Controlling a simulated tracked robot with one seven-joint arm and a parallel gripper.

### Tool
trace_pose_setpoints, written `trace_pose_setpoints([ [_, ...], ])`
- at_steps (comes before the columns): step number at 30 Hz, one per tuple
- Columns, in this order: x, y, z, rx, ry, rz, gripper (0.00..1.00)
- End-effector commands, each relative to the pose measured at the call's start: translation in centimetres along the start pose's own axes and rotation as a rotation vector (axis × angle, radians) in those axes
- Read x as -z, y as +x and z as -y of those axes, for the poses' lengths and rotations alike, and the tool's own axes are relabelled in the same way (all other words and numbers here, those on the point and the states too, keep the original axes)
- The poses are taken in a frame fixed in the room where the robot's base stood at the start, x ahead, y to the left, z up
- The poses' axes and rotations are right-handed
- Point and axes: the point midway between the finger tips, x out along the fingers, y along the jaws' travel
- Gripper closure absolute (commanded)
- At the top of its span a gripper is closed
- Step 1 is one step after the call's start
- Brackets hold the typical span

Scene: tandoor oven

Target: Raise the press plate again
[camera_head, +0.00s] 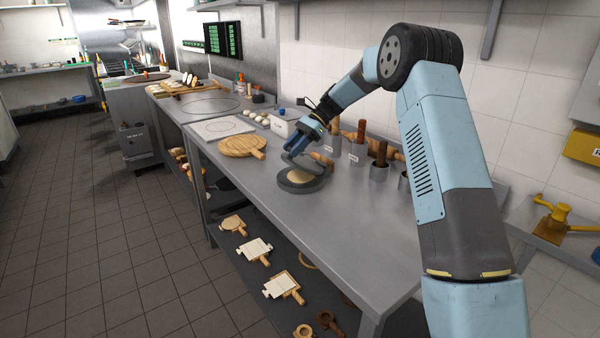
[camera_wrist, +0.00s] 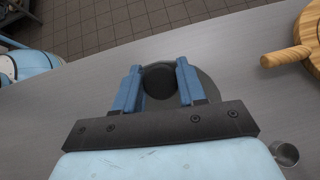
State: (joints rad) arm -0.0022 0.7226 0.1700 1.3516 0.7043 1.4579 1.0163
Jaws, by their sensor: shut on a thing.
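The press is a round grey base (camera_head: 315,186) on the metal counter, with a pale flat dough disc (camera_head: 299,176) visible on it. The grey press plate (camera_head: 306,163) is above the base, apart from it at the front, and looks tilted. My gripper (camera_head: 296,148) is over the press, pointing down. In the wrist view, its blue fingers (camera_wrist: 157,72) are on either side of a dark round knob (camera_wrist: 160,81), shut on it. The grey round of the press (camera_wrist: 207,84) shows behind the fingers. The plate's far edge is hidden.
A round wooden board (camera_head: 240,145) lies left of the press; its handle shows in the wrist view (camera_wrist: 287,57). Containers with wooden-handled tools (camera_head: 357,151) stand close on the right. The counter's front (camera_head: 345,235) is clear. Several boards sit on the shelf below.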

Motion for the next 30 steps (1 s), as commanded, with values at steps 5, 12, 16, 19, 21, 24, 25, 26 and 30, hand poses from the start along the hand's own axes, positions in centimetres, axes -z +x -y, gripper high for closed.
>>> trace_pose_setpoints([
  [5,0.0,-0.5,0.0,0.002,0.000,-0.001,0.77],
  [12,-0.3,-2.2,0.0,0.002,-0.001,-0.002,0.77],
  [16,-0.3,-2.5,0.0,0.001,0.000,-0.001,0.77],
  [19,-0.3,-2.5,0.0,0.001,0.000,-0.001,0.77],
  [21,-0.3,-2.5,0.0,0.001,0.000,-0.001,0.77],
  [24,-0.3,-2.6,0.0,0.001,0.000,-0.001,0.77],
  [25,-0.3,-2.7,0.0,0.001,0.000,-0.001,0.77],
  [26,-0.3,-2.9,0.0,0.002,0.000,-0.001,0.77],
  [30,-0.3,-3.9,0.0,0.002,0.000,-0.001,0.77],
])
